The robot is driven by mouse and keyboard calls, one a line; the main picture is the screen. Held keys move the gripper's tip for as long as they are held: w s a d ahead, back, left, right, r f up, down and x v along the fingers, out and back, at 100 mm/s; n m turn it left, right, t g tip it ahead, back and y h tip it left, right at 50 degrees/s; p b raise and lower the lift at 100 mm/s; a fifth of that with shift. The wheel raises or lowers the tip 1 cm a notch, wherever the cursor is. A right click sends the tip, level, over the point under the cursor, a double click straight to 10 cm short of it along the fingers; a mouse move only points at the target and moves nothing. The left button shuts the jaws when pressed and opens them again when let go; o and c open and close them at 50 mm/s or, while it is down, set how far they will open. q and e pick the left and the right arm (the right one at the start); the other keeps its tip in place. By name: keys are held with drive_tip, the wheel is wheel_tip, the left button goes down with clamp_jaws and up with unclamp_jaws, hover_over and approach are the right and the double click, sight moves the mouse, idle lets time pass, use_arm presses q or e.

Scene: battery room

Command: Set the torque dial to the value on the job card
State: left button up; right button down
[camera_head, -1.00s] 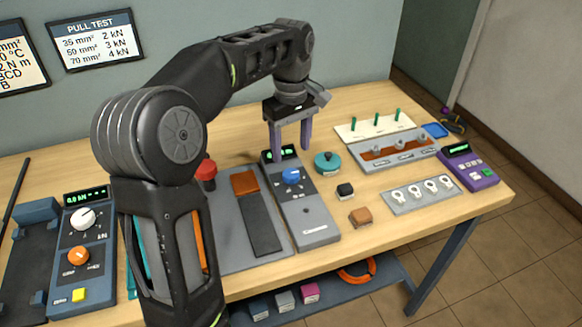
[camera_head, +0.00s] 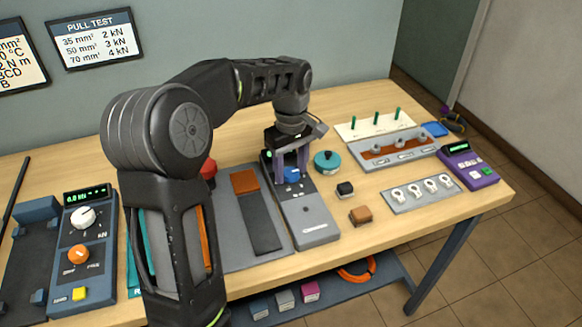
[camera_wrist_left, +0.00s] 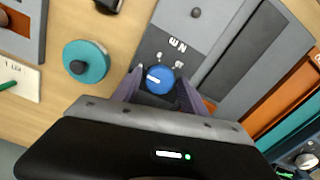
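The blue torque dial (camera_head: 291,174) sits on a grey tool unit in the middle of the table. In the left wrist view the dial (camera_wrist_left: 160,80) has a white pointer mark, and "Nm" is printed beside it. My left gripper (camera_head: 292,180) is lowered over it, pointing down. Its two purple fingers (camera_wrist_left: 160,88) stand on either side of the dial, open, with a small gap visible. A framed card with an "N m" line (camera_head: 20,57) hangs on the wall, cut by the picture edge. My right gripper is out of view.
A press unit with white and orange knobs (camera_head: 80,254) stands at far left.

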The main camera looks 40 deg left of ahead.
use_arm(q)
clamp_jaws()
idle(0.3)
